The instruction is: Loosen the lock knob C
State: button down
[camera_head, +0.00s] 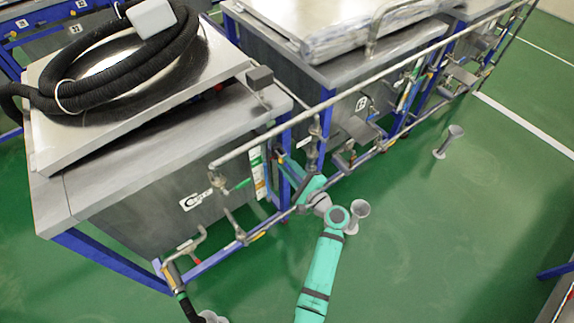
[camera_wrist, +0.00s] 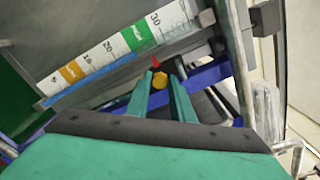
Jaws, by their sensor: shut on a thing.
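A small yellow knob (camera_wrist: 160,81) sits in the middle of the wrist view, between the tips of my two teal fingers. My gripper (camera_wrist: 161,88) is shut on it. I take it for lock knob C, though no letter shows on it. A red part (camera_wrist: 155,63) shows just beyond the knob. In the head view my gripper (camera_head: 281,156) reaches the pipework at the front right corner of the near tank (camera_head: 125,215); the knob is too small or hidden to make out there.
A scale strip (camera_wrist: 108,50) with coloured bands lies just beyond the fingers. A grey post (camera_wrist: 237,50) stands close on the right. Pipes and a long rail (camera_head: 385,75) run along the tanks. Green floor (camera_head: 450,220) is open to the right, with a funnel (camera_head: 449,140) on it.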

jog(key=n, duration=0.6)
jog(key=shift+d+f, duration=0.1)
jog(key=n, duration=0.6)
jog(key=shift+n, duration=0.3)
jog(key=shift+d, duration=0.1)
jog(key=c, duration=1.5)
grip_release()
jog(key=shift+c, duration=0.2)
